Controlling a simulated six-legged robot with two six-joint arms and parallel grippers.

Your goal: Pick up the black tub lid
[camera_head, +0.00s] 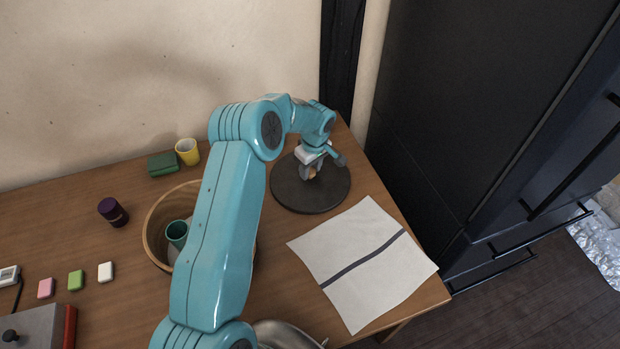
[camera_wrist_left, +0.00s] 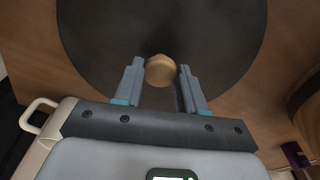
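The black tub lid (camera_head: 327,194) is a flat dark disc lying on the wooden table near the back right. A round tan wooden knob (camera_wrist_left: 160,70) stands at its middle. My left gripper (camera_head: 312,172) is directly over the lid, pointing down at the knob. In the left wrist view my left gripper (camera_wrist_left: 161,72) has its two fingers apart, one on each side of the knob, with narrow gaps showing. The lid (camera_wrist_left: 100,45) fills the top of that view. My right gripper is not in view.
A white cloth with a dark stripe (camera_head: 345,243) lies right of the lid. A basket (camera_head: 155,225) holding a green cup (camera_head: 177,233) stands to the left, partly behind my arm. A yellow cup (camera_head: 187,151), green block (camera_head: 162,163) and purple cup (camera_head: 112,211) stand farther left. A dark cabinet (camera_head: 470,100) rises at right.

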